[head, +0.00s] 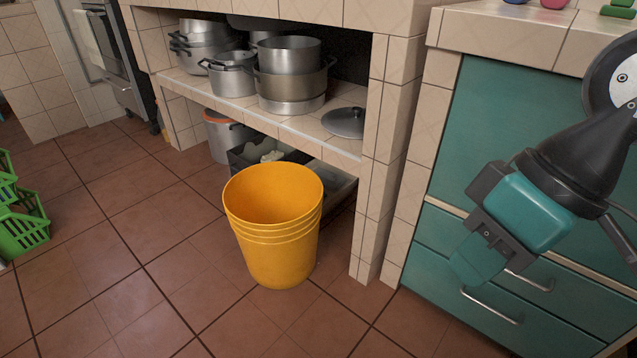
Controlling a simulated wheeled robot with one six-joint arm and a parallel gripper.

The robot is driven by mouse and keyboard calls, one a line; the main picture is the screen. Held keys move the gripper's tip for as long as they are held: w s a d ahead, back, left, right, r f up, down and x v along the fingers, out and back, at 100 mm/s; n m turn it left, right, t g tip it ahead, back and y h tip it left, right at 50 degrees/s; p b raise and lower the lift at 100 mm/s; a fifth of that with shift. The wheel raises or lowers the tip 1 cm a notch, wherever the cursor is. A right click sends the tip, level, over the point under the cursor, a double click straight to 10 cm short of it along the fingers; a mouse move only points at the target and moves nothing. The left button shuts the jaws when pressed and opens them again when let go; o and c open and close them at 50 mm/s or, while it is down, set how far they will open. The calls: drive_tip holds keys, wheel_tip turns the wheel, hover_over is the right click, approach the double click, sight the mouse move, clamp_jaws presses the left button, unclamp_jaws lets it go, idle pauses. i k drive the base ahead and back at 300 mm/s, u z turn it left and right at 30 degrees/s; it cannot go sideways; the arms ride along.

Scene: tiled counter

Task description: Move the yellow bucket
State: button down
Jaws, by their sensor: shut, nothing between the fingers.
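The yellow bucket (280,245) stands upright on the brown tiled floor, in front of the open shelf under the counter. It has no lid, and the visible part of its inside looks empty. Ridges run around it below the rim, and no handle can be made out. My gripper (477,262) is at the right of the head view, in front of the teal drawers. It points down and to the left. Its fingers are shut with nothing between them. It is well to the right of the bucket and apart from it.
A tiled pillar (380,190) stands just right of the bucket. Metal pots (290,75) and a lid (345,121) sit on the shelf. A dark crate (262,152) is behind the bucket. Green crates (22,222) are at far left. The floor (130,250) left of the bucket is clear.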

sight(273, 210)
drive_tip(key=i, duration=0.85)
drive_tip(key=u, duration=1.55)
